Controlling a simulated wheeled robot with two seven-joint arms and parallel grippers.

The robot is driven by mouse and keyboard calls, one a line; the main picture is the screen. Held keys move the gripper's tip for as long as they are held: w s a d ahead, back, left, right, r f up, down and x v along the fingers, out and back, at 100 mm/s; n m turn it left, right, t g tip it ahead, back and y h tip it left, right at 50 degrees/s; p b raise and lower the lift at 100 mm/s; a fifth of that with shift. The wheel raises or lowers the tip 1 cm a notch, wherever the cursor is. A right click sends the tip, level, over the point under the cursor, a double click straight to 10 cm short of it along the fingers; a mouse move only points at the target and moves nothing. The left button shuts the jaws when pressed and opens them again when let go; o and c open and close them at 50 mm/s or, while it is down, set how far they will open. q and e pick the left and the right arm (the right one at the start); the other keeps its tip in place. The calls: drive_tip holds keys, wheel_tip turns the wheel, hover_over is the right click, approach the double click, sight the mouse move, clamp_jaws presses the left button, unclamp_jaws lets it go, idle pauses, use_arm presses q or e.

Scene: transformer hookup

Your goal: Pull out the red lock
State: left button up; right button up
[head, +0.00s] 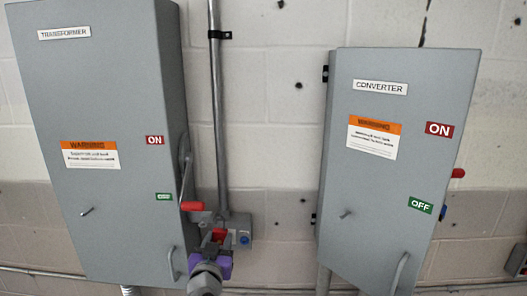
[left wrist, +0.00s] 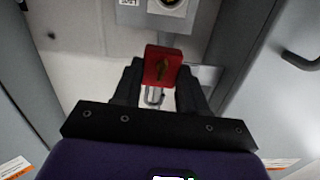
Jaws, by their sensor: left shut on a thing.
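The red lock (left wrist: 162,66) is a small red block with a dark arrow on its face. A metal shackle shows below it in the left wrist view. My left gripper (left wrist: 158,76) is shut on the lock, one black finger at each side. In the head view the red lock (head: 219,235) shows just above my purple left gripper (head: 218,247), low between the two cabinets. I cannot tell whether the shackle is still through anything. My right gripper is not in view.
The grey TRANSFORMER cabinet (head: 105,120) stands left, with a red-ended lever (head: 192,206) at its side. The CONVERTER cabinet (head: 385,190) stands right. A small grey box with a blue round part (head: 243,239) and a vertical conduit (head: 219,110) are on the wall between them.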

use_arm(q)
drive_tip(key=shift+s+a+r, duration=0.1)
drive_tip(key=shift+s+r, duration=0.05)
drive_tip(key=shift+s, duration=1.9)
